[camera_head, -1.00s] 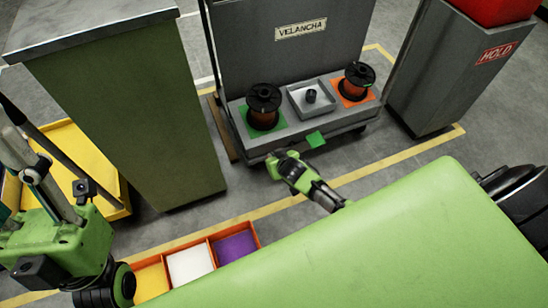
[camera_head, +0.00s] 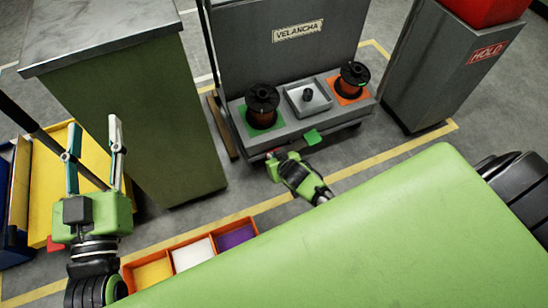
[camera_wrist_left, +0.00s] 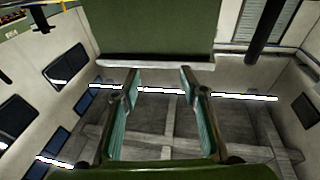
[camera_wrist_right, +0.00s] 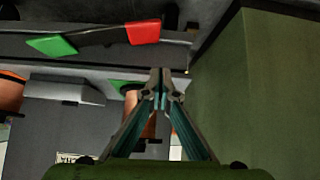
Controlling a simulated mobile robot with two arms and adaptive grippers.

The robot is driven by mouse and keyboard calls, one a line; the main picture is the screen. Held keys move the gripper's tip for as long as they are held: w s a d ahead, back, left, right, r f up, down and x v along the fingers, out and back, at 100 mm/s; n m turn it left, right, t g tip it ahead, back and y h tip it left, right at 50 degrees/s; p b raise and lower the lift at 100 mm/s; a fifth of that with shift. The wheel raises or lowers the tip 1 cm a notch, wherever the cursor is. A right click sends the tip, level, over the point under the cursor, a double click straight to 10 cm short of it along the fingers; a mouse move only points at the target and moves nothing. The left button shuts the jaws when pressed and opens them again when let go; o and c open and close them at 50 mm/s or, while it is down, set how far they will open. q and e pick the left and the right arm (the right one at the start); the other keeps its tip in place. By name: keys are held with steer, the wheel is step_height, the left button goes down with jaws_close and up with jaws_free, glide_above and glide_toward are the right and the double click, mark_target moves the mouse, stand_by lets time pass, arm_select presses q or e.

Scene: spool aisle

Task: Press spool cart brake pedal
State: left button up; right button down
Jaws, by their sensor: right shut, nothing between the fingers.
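The grey spool cart (camera_head: 296,132), labelled VELANCHA, stands beyond my body. A green pedal (camera_head: 312,137) sticks out from its lower front edge. In the right wrist view, the green pedal (camera_wrist_right: 52,45) and a red pedal (camera_wrist_right: 143,32) sit at opposite ends of one dark bar. My right gripper (camera_head: 272,160) is shut and empty, low at the cart's front, left of the green pedal. In the right wrist view its fingertips (camera_wrist_right: 160,82) are close to the red pedal, with a gap in the picture. My left gripper (camera_head: 95,135) is open and empty, raised at the left.
A green cabinet (camera_head: 135,110) stands left of the cart, and a grey HOLD bin (camera_head: 440,75) right. Two dark spools (camera_head: 262,100) (camera_head: 353,77) and a tray (camera_head: 322,99) are on the cart. An orange sorting box (camera_head: 215,254) lies in front; floor before the cart is open.

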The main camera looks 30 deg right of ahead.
arm_select(q)
step_height(320, 180, down, 10)
steer(key=s+a+g+y+p, duration=0.1)
steer(key=g, duration=0.4)
steer(key=shift+s+a+f+y+p, duration=0.2)
steer(key=shift+a+y+p, duration=0.15)
steer(key=shift+y, duration=0.05)
arm_select(e)
steer(key=shift+a+v, duration=0.15)
steer(key=shift+v, duration=0.85)
steer(key=shift+a+v, duration=0.15)
steer(key=shift+v, duration=0.85)
